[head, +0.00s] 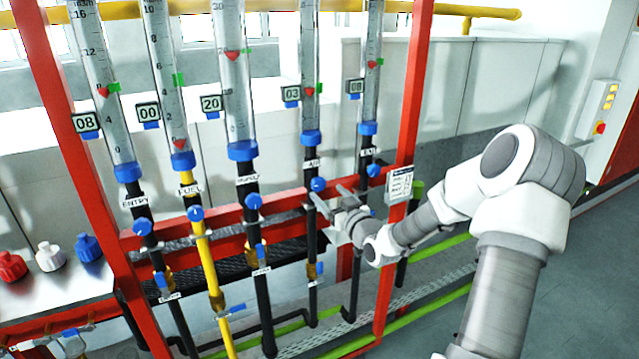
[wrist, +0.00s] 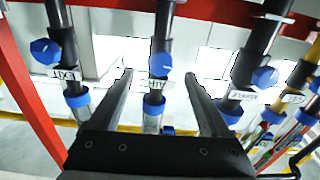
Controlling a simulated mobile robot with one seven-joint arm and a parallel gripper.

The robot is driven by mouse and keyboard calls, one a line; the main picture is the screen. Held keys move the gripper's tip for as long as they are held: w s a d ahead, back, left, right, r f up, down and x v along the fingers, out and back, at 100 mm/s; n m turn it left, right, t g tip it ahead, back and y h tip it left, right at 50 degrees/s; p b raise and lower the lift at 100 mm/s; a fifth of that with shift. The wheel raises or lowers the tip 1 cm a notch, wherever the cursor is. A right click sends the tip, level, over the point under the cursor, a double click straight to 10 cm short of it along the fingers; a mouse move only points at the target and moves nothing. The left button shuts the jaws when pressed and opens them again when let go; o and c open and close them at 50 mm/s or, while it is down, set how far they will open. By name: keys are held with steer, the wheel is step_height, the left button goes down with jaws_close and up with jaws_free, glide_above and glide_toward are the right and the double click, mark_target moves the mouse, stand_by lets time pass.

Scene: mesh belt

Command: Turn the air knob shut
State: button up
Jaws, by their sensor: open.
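The air knob (head: 318,184) is a small blue knob on the dark pipe under the fourth tube from the left, just below the "AIR" label (head: 311,163). In the wrist view the air knob (wrist: 160,63) lies ahead, between the lines of my two fingers, with its label (wrist: 157,86) beside it. My gripper (head: 326,192) is open and empty, just in front of the knob; it also shows in the wrist view (wrist: 158,74). The fingers seem apart from the knob, but the exact gap cannot be told. Which way the knob is turned is unclear.
The blue exit knob (head: 373,170) and the third pipe's blue knob (head: 253,201) flank the air pipe. A red frame post (head: 398,130) stands to the right. Red, white and blue knobs sit on a side bench (head: 60,300). Open floor (head: 560,260) lies at right.

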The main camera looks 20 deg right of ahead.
mark_target(320, 186)
steer(key=w, duration=0.6)
steer(key=shift+a+p, duration=0.15)
steer(key=shift+p, duration=0.25)
jaws_close()
